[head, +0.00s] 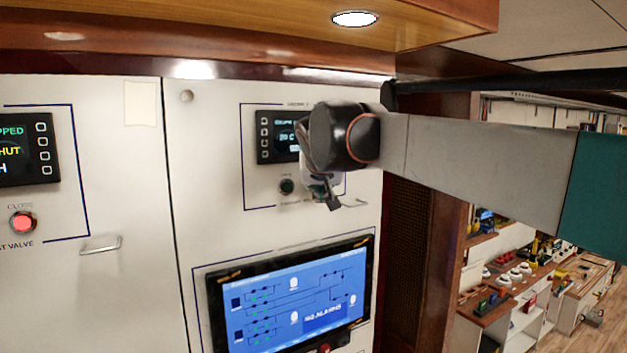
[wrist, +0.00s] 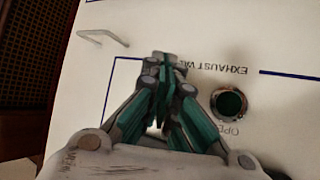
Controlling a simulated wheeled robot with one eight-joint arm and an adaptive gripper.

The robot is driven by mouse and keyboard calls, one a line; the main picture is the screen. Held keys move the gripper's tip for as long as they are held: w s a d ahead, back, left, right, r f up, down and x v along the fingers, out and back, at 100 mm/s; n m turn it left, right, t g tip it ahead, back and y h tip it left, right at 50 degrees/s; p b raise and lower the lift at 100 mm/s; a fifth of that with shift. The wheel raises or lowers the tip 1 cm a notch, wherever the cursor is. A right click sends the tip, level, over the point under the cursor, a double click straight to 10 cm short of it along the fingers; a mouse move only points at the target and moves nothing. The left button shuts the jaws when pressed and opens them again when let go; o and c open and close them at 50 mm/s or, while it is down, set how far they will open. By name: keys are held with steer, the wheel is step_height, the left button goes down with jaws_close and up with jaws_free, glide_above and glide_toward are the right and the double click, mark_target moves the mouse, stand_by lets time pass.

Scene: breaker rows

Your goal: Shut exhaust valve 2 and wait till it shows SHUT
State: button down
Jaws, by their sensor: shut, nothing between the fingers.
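On the right cabinet door a blue-outlined panel holds a dark display (head: 278,136), partly hidden by my arm; its readout is too small to read surely. Below it is a dark green round button (head: 287,186), which also shows in the wrist view (wrist: 229,103) beside upside-down lettering starting "OPE". The upside-down label "EXHAUST VAL" (wrist: 215,70) is partly covered by my fingers. My gripper (head: 334,204) is shut and empty, to the right of the green button in the head view. In the wrist view its fingertips (wrist: 160,60) are close together, apart from the button.
On the left door, another display (head: 24,150) shows "SHUT" in yellow above a lit red button (head: 22,222) marked like CLOSE. Door handles (head: 101,245) stick out. A blue screen (head: 293,300) sits below. A wooden overhang (head: 250,25) is above; shelves (head: 510,290) stand at right.

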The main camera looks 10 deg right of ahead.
steer(key=s, duration=0.1)
steer(key=s+d, duration=0.1)
steer(key=s, duration=0.3)
steer(key=shift+d, duration=0.4)
steer(key=shift+r, duration=0.1)
steer(key=s+f+g+b, duration=0.1)
steer(key=s+f+b, duration=0.9)
steer(key=f, duration=1.2)
steer(key=s+f+n+g+y+b, duration=0.1)
steer(key=s+f+b, duration=1)
steer(key=f, duration=1.1)
steer(key=s+f+n+g+y+b, duration=0.1)
steer(key=s+f+b, duration=0.9)
steer(key=f+b, duration=0.7)
step_height(320, 180, down, 6)
steer(key=shift+s+r+g, duration=0.2)
steer(key=shift+s+g, duration=0.1)
